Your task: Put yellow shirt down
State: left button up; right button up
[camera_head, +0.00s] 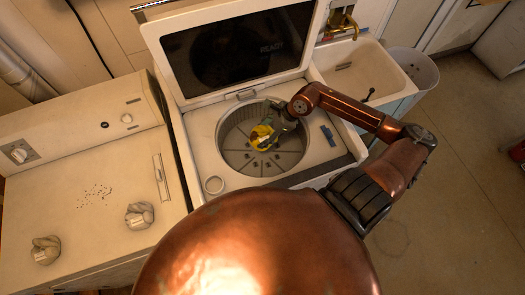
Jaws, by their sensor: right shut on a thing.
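The yellow shirt (261,137) is a small crumpled bundle inside the round drum of the open top-loading washer (200,125). My right gripper (267,140) reaches over the washer's right rim into the drum opening and is shut on the shirt. The gripper's fingers partly cover the shirt, and its exact height above the drum floor is hard to tell. The washer lid (160,40) stands raised behind the opening. My left gripper is not in view.

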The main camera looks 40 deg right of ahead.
jog(key=m+b, duration=0.1)
jog(key=b, duration=0.1)
send_over(266, 159)
notch_tip(266, 159, down, 8)
notch_tip(266, 159, down, 11)
jog(key=shift+a+r, duration=0.15)
jog(key=o, duration=1.5)
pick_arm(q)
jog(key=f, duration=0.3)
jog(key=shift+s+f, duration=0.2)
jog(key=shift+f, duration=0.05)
pick_arm(e)
jog(key=v, duration=1.2)
jog(key=shift+s+a, duration=0.15)
jog(key=shift+a, duration=0.05)
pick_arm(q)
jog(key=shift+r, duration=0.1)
